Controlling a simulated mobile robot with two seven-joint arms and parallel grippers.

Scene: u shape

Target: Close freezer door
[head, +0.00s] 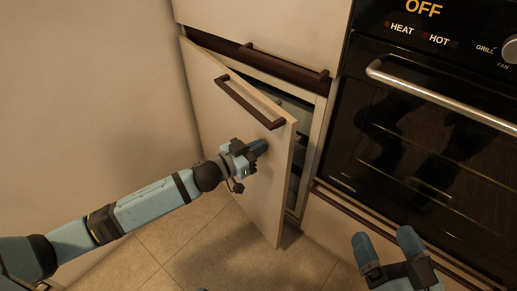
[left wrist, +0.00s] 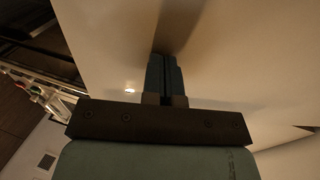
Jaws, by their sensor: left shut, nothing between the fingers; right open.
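The freezer door (head: 222,125) is a pale panel with a dark brown bar handle (head: 249,103). It is hinged at its left and stands partly open, its right edge swung out from the cabinet. My left gripper (head: 258,147) is shut and empty, with its fingertips at the outer face of the door, below the handle's right end. In the left wrist view the shut fingers (left wrist: 164,75) point at the pale door face (left wrist: 230,60); whether they touch cannot be told. My right gripper (head: 385,246) is open and empty in front of the oven.
A black oven (head: 430,140) with a metal bar handle (head: 440,97) stands right of the freezer. A drawer front (head: 265,30) with a brown handle is above it. A wall (head: 95,90) is at left. Tiled floor (head: 190,240) lies clear below the door.

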